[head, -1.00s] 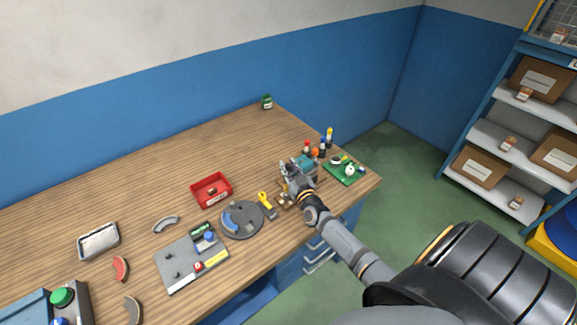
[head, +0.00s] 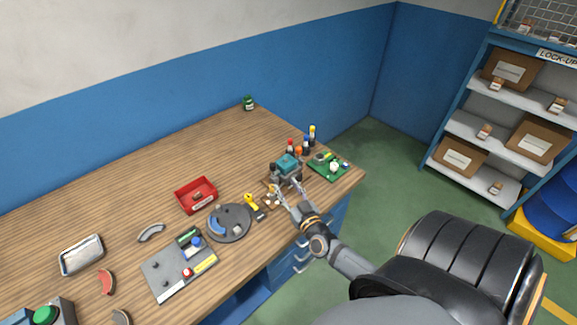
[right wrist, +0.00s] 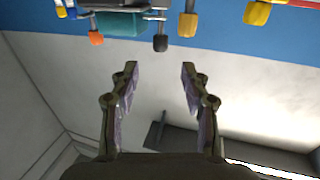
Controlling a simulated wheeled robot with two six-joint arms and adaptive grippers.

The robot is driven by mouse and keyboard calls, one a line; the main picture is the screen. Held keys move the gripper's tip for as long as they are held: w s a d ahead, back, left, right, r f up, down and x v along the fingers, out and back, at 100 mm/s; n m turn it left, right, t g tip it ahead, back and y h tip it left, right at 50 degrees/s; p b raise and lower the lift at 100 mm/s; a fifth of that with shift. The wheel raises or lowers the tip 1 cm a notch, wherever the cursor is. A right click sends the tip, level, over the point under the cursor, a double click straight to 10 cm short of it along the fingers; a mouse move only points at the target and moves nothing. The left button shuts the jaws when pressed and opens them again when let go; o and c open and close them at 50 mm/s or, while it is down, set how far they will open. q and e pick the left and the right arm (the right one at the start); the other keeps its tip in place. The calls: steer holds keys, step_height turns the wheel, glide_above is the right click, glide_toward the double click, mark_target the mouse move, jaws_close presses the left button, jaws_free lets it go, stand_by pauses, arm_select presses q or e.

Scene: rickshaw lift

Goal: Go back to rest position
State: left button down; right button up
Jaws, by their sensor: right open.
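My right gripper (head: 284,192) is open and empty near the table's front right edge in the head view. It is just in front of a teal and grey device (head: 287,167) and apart from it. In the right wrist view the two fingers (right wrist: 157,75) are spread with nothing between them. The teal body (right wrist: 122,22) shows at the top of that view, beyond the fingertips. My left gripper is in neither view.
On the wooden table (head: 140,190) are a red bin (head: 196,195), a round grey plate (head: 229,223), a grey board (head: 178,270), a green board (head: 328,165) and several small bottles. Shelves (head: 490,125) stand at the right. Green floor (head: 390,180) lies clear between table and shelves.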

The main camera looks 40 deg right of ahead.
steer(key=shift+s+a, duration=0.1)
steer(key=shift+s, duration=0.35)
